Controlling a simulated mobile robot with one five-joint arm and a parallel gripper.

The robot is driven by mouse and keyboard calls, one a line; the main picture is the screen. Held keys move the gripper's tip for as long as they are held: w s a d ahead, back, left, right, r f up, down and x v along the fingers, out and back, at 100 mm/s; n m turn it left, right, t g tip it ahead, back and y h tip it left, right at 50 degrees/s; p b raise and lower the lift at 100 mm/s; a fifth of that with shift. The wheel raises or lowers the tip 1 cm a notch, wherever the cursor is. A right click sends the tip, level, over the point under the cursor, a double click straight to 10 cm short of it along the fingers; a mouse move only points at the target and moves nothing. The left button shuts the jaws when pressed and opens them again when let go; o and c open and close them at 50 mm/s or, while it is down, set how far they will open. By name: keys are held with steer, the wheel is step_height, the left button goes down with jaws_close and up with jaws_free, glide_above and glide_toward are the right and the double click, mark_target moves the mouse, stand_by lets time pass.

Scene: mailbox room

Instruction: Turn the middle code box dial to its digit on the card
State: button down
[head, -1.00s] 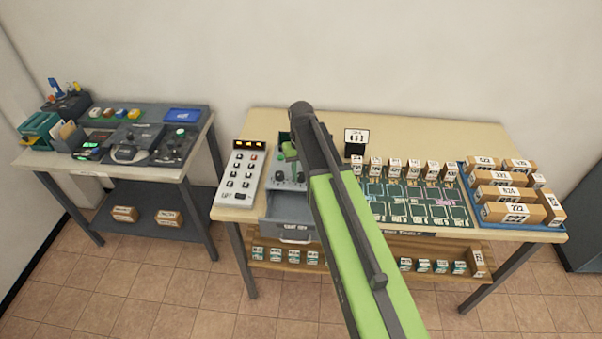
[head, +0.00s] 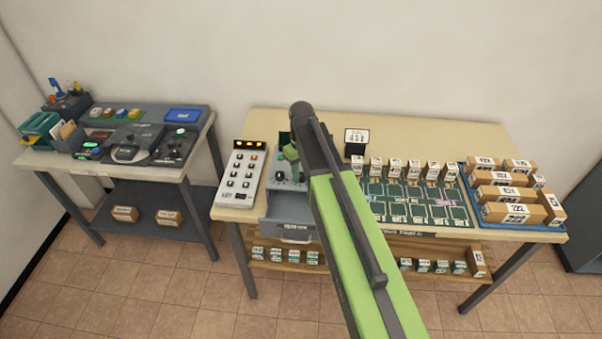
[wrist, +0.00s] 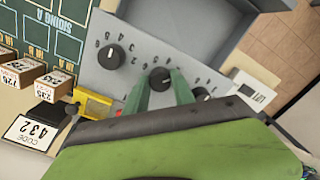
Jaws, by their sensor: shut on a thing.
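The grey code box (head: 272,188) stands on the right table, and its face with three black dials shows in the wrist view (wrist: 185,45). My gripper (wrist: 159,80) has its two green fingers on either side of the middle dial (wrist: 160,76), shut on it. One outer dial (wrist: 110,57) is clear of the fingers. The other outer dial (wrist: 201,94) is partly hidden by my gripper. The middle dial's exact setting is hard to read. The code card (wrist: 36,131) reads 432; it stands behind the box in the head view (head: 356,138).
An open drawer (head: 290,228) juts from the box's front. A white keypad panel (head: 241,178) stands close on the left. Small labelled boxes (head: 395,167) and a dark green sorting board (head: 415,203) lie on the right. A yellow item (wrist: 93,102) is near the box.

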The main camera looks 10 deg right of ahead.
mark_target(301, 175)
steer(key=c, duration=1.1)
jaws_free()
steer(key=shift+o, duration=0.2)
steer(key=shift+r, duration=0.1)
step_height(301, 175, up, 17)
steer(key=p, duration=1.7)
